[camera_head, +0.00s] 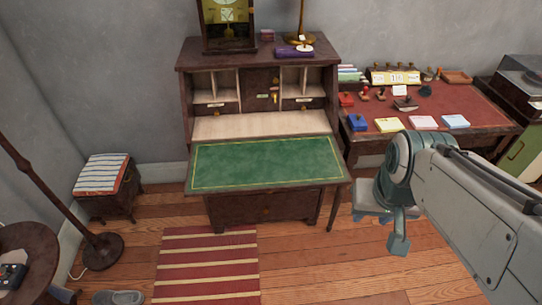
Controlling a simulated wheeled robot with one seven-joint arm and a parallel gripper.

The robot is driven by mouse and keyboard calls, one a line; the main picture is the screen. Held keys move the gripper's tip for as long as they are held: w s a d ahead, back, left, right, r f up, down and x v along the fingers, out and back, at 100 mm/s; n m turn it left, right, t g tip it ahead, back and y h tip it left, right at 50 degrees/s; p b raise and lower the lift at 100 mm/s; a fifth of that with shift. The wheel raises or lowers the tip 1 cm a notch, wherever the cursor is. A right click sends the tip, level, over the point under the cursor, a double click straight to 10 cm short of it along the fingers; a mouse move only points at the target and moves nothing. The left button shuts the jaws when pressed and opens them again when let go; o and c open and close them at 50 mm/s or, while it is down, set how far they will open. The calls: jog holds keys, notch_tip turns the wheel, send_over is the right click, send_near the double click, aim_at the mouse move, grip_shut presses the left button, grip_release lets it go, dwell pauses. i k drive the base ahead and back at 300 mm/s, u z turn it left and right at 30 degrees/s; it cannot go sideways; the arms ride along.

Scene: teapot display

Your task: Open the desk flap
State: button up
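The dark wooden secretary desk (262,95) stands against the back wall. Its flap (265,163) is folded down and lies about level, with its green, gold-lined inner face up. Behind the flap, the pale inner shelf (260,124), cubbyholes and small drawers are exposed. My arm reaches in from the right, and my gripper (398,244) seems to hang at its end, right of the flap and apart from it. Its fingers are too small and turned too far to tell whether they are open.
A red-topped table (455,105) with stationery stands right of the desk. A clock (228,25) and a lamp base (300,38) stand on the desk. A striped stool (103,172) and a floor lamp (104,250) stand left. A striped rug (207,265) lies in front.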

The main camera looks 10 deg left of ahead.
aim_at(269, 165)
jog(key=k, duration=0.4)
jog(key=u, duration=1)
jog(key=i, duration=0.85)
jog(key=z, duration=1.65)
